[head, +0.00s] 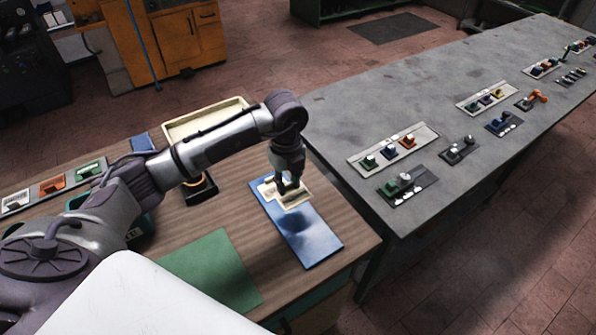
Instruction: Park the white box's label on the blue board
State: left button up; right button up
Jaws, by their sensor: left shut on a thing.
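My left gripper (289,187) reaches down over the far end of the blue board (308,236). It is shut on a pale label (296,199), a flat cream-white piece at the board's far end. The fingers cover part of the label, and I cannot tell whether it touches the board or hangs just above it. A dark shadow lies on the middle of the board. A white box (16,201) stands in a row on a strip at the far left of the wooden table. My right gripper is not in view.
An orange box (52,185) and a green box (90,169) stand beside the white one. A green mat (212,272) lies left of the board. A cream tray (235,105) is behind my arm. A grey table (400,105) with several small parts adjoins at right.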

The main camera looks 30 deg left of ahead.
aim_at(287, 192)
pick_arm(q)
jog(key=shift+s+f, duration=0.15)
jog(key=shift+s, duration=0.05)
jog(key=f+b, duration=0.2)
jog(key=shift+s+d+f, duration=0.1)
jog(key=shift+s+f, duration=0.2)
notch_tip(287, 192, down, 3)
jog(key=shift+w+b, duration=0.1)
jog(key=shift+b, duration=1.15)
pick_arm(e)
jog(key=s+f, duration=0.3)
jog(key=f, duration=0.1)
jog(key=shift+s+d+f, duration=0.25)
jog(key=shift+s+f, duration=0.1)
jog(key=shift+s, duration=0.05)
pick_arm(q)
jog(key=shift+f, duration=0.1)
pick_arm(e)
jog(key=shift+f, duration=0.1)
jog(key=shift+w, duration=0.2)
pick_arm(q)
jog(key=shift+f+b, duration=0.35)
jog(key=shift+f, duration=0.05)
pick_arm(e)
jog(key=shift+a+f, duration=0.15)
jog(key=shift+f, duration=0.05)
